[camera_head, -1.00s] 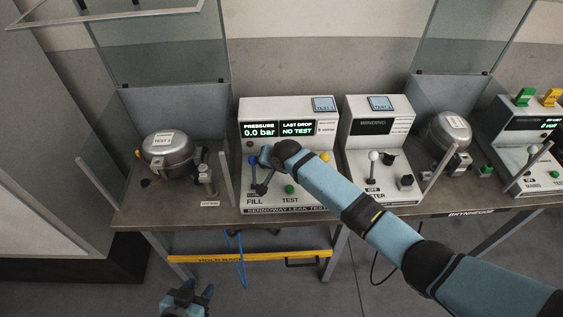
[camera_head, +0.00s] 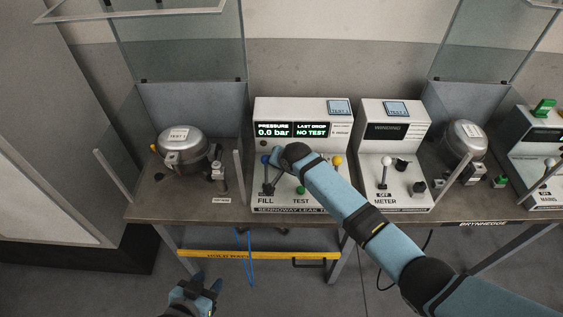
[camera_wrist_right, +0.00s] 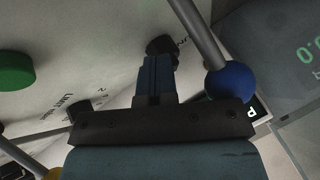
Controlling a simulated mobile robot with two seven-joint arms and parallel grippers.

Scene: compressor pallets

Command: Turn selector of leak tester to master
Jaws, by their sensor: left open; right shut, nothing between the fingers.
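The white leak tester (camera_head: 303,110) stands on the bench in the head view, its displays reading 0.0 bar and NO TEST. My right arm reaches across its front panel, hiding part of it. In the right wrist view my right gripper (camera_wrist_right: 158,62) is shut and empty. Its fingertips are at a black knob (camera_wrist_right: 162,44); whether they touch it I cannot tell. A blue ball-ended lever (camera_wrist_right: 230,82) is just right of the fingers. The selector's setting is not readable. My left gripper (camera_head: 207,284) is open and empty, low before the bench.
A green button (camera_wrist_right: 14,72) and a yellow ball (camera_head: 336,160) are also on the panel. A meter unit (camera_head: 392,150) stands to the right, a metal compressor (camera_head: 184,150) to the left. A yellow bar (camera_head: 225,253) runs below the bench.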

